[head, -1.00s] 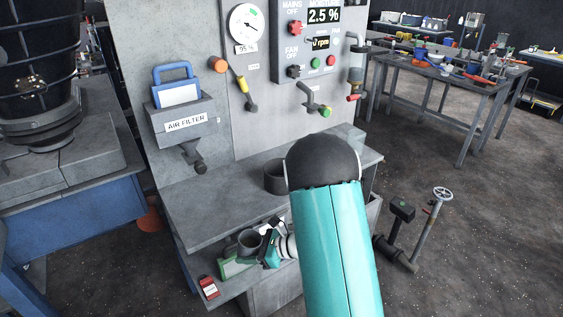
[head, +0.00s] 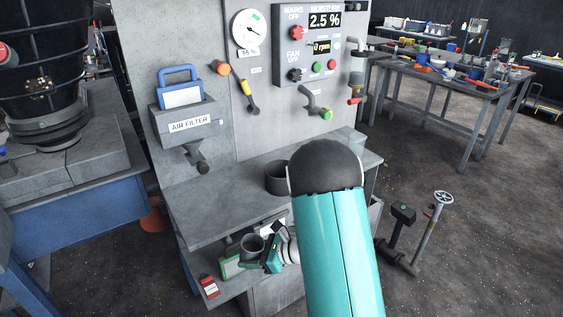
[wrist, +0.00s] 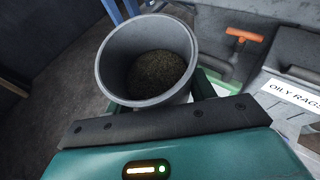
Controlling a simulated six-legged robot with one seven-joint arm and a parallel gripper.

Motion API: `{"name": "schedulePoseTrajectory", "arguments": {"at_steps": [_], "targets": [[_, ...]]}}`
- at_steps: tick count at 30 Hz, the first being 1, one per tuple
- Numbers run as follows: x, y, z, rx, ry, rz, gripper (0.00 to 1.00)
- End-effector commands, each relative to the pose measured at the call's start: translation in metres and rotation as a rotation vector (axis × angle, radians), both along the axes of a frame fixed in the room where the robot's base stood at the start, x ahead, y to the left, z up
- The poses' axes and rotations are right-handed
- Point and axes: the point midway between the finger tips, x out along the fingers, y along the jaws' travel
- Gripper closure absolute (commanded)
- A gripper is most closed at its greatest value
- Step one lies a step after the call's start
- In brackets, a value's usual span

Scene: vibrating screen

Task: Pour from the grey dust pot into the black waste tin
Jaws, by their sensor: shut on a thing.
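The grey dust pot (head: 252,248) is in my gripper at the lower shelf's front. In the wrist view the pot (wrist: 112,66) is nearly upright with its mouth open, and dark brown dust (wrist: 155,74) lies inside. My gripper (head: 264,256) is shut on the pot's side; the fingertips are partly hidden behind the pot. The black waste tin (head: 274,180) stands on the upper grey shelf, above and to the right of the pot in the head view. My arm hides its right part. The pot and tin are apart.
A red-and-white box (head: 209,287) and a green item (head: 230,268) are near the pot. In the wrist view an orange-handled tool (wrist: 243,38) and an "OILY RAGS" box (wrist: 292,92) are at right. The upper shelf (head: 215,220) is clear left of the tin.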

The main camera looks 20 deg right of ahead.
Motion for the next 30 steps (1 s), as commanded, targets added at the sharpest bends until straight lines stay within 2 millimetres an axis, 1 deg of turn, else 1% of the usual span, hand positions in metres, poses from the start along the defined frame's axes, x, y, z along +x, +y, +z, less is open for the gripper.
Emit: {"name": "schedulePoseTrajectory", "arguments": {"at_steps": [8,14,23,30], "targets": [[-0.0001,0.0014,0.0008,-0.003,0.002,-0.026,0.93],[0.0015,0.0042,0.0019,-0.007,0.006,-0.077,0.93],[0.0043,0.0073,0.0029,-0.015,0.018,-0.233,0.93],[0.0011,0.0061,0.0012,-0.021,0.030,-0.365,0.93]]}}
